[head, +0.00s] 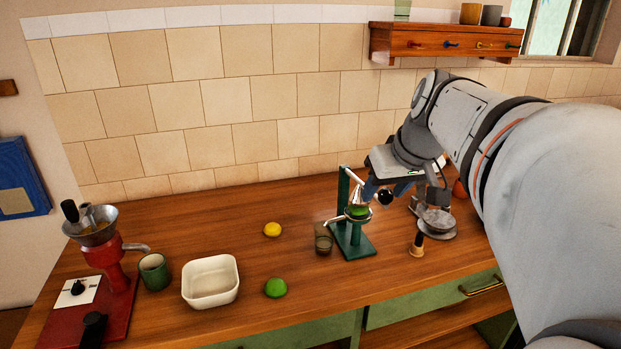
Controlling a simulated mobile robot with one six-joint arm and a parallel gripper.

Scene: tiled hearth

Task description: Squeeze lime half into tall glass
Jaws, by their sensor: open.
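A green upright press (353,236) stands on the wooden counter. A bright green lime piece (358,211) shows in its holder, partly hidden by the press's metal parts. A small see-through glass (323,240) stands at the press's left side; I cannot tell whether it is directly under the holder. The press has a lever with a black ball knob (385,197). My gripper (387,188) is open, with its fingers close around or beside the knob; contact cannot be told. Another round green lime (275,287) lies at the counter's front.
A yellow lemon (272,229), a white dish (211,299) and a green mug (155,273) stand to the left, beside a red grinder (110,265). A metal device (436,220) stands close right of the press.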

